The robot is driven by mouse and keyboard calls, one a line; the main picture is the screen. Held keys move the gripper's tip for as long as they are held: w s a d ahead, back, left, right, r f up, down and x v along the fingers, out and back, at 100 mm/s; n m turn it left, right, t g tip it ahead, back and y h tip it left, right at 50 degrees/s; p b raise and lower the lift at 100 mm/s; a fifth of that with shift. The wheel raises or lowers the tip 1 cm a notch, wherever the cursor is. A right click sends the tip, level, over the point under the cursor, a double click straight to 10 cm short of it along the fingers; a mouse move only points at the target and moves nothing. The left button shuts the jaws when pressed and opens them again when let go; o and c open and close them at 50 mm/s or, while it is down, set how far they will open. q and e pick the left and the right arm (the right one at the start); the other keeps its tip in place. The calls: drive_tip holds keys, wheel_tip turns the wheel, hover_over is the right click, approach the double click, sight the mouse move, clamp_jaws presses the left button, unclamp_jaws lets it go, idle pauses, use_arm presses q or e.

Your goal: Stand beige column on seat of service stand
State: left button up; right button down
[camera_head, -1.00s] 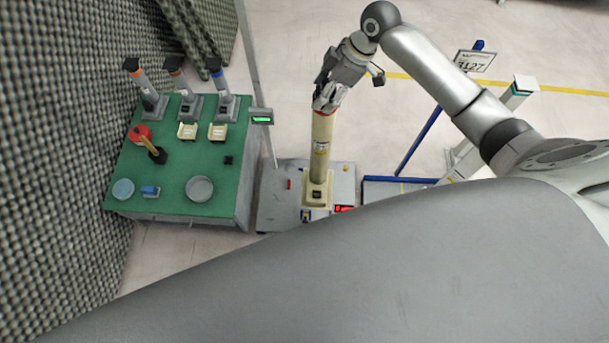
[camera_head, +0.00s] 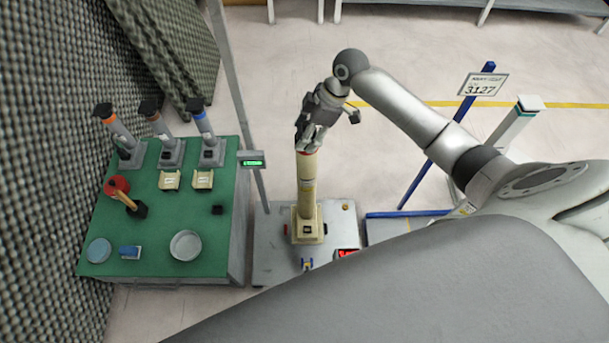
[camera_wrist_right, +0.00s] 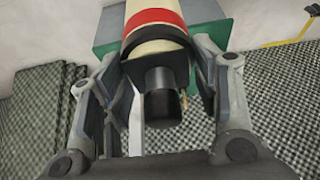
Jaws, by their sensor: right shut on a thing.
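The beige column (camera_head: 307,185) is upright or nearly so, with a wide square beige foot (camera_head: 308,228) over the grey service stand (camera_head: 272,262). My right gripper (camera_head: 309,143) is shut on its top end from above. In the right wrist view the column's red band (camera_wrist_right: 152,17) and black end cap (camera_wrist_right: 163,100) sit between the two fingers. The seat is hidden under or behind the foot, and I cannot tell whether the foot rests on it. My left gripper is not in view.
A green table (camera_head: 160,235) at left holds several columns with grey feet, a red-headed tool (camera_head: 120,192), two beige cradles and a round dish (camera_head: 186,245). A post with a green display (camera_head: 252,162) rises beside the stand. A blue-framed sign (camera_head: 482,84) stands at right.

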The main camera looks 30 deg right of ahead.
sight(306, 156)
drive_tip(key=shift+w+f+b, duration=0.2)
drive_tip(key=shift+f+b, duration=0.45)
drive_tip(key=shift+f, duration=4.75)
drive_tip(key=c, duration=0.6)
unclamp_jaws()
drive_tip(key=shift+s+f, duration=0.15)
drive_tip(key=shift+o, duration=0.5)
drive_tip(key=p+v, duration=0.1)
drive_tip(key=v, duration=1.1)
drive_tip(key=shift+s, duration=0.1)
